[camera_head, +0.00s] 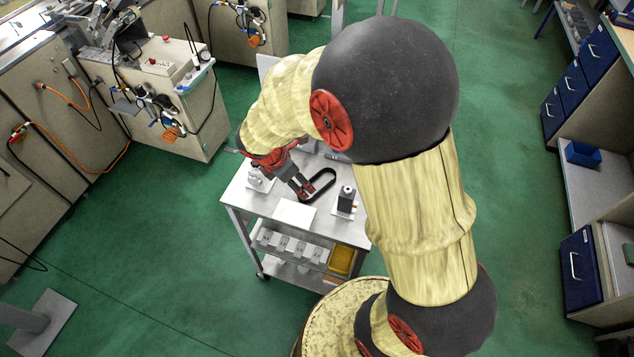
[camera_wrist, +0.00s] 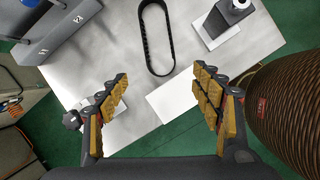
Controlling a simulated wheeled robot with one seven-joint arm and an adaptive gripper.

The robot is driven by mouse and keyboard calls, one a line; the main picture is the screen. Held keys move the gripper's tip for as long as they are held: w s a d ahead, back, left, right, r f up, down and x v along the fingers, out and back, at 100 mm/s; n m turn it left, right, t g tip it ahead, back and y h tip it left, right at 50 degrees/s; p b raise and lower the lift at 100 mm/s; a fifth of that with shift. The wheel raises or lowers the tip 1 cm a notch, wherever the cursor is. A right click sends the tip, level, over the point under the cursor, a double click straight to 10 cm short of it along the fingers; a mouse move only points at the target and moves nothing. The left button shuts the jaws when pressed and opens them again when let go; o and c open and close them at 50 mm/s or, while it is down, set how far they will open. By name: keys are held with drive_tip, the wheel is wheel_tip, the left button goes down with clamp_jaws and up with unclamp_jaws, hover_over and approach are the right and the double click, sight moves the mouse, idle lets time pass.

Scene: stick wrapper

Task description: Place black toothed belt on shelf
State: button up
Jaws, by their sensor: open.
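The black toothed belt (camera_wrist: 147,50) lies as a long loop on the grey top of a trolley table (camera_wrist: 110,60) in the wrist view. It also shows in the head view (camera_head: 330,183), beside my gripper. My gripper (camera_wrist: 160,92) is open and empty, with its two padded fingers apart. In the wrist view the belt is beyond the fingertips, between their lines. In the head view my gripper (camera_head: 301,190) is over the trolley top, left of the belt. The trolley's lower shelf (camera_head: 290,252) holds several small grey items.
A black block on a white plate (camera_head: 346,201) stands right of the belt, and a white sheet (camera_head: 295,213) lies in front. A grey device (camera_wrist: 55,30) stands at the upper left in the wrist view. A yellow bin (camera_head: 342,260) sits on the lower shelf.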

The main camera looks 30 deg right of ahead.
drive_tip(key=shift+n, duration=0.8)
drive_tip(key=x, duration=0.4)
drive_tip(key=shift+w+a+f, duration=0.15)
drive_tip(key=shift+w+f, duration=0.05)
drive_tip(key=shift+w, duration=0.05)
drive_tip(key=b+x, duration=0.1)
drive_tip(key=x, duration=0.2)
drive_tip(key=b+x, duration=0.2)
drive_tip(key=x, duration=0.1)
drive_tip(key=shift+s+d+r, duration=0.1)
drive_tip(key=shift+s+d, duration=0.1)
drive_tip(key=shift+c, duration=0.3)
drive_tip(key=shift+r, duration=0.1)
drive_tip(key=c, duration=1.3)
